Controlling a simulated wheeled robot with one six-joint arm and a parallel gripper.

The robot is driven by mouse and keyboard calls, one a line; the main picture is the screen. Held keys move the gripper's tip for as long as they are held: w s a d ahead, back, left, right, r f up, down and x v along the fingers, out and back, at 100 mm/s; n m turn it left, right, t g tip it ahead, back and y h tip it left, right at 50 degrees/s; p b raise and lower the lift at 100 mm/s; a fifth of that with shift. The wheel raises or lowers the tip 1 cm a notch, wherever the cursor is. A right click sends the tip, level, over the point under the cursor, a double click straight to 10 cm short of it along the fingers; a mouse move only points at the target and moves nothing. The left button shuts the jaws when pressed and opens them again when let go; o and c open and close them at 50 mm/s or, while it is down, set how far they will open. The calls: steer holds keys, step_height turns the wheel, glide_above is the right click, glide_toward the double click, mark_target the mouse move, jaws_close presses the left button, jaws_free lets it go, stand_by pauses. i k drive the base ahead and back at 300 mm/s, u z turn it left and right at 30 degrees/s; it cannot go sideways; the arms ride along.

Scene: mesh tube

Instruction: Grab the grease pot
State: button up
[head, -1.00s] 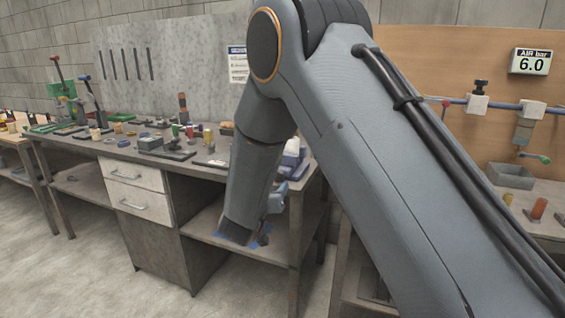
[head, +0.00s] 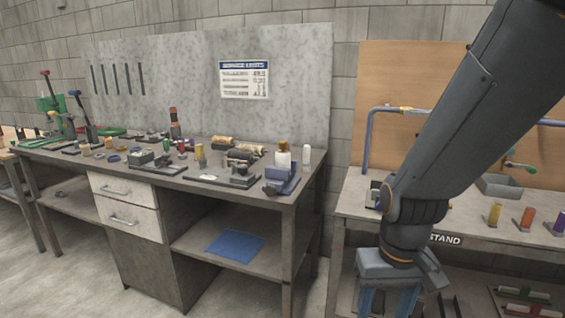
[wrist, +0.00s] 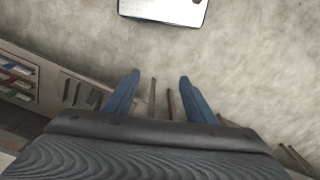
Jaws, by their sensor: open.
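I cannot tell for sure which thing is the grease pot. A white container with a brown top (head: 283,158) stands by a blue block at the right end of the left bench. Several small cans and cylinders, such as a yellow one (head: 199,151), stand further left on that bench. My gripper (head: 388,302) points down in front of the right bench, well apart from these things. In the wrist view its two blue fingers (wrist: 158,95) are spread with nothing between them, over the floor.
The left bench (head: 222,187) has drawers and a lower shelf with a blue cloth (head: 235,244). The right bench (head: 350,208) holds a grey bin (head: 500,186), coloured cylinders and a blue pipe. My arm hides part of it. Open floor lies before the left bench.

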mark_target(282, 159)
steer(key=z, duration=0.65)
steer(key=i, duration=1.05)
steer(key=u, duration=1.5)
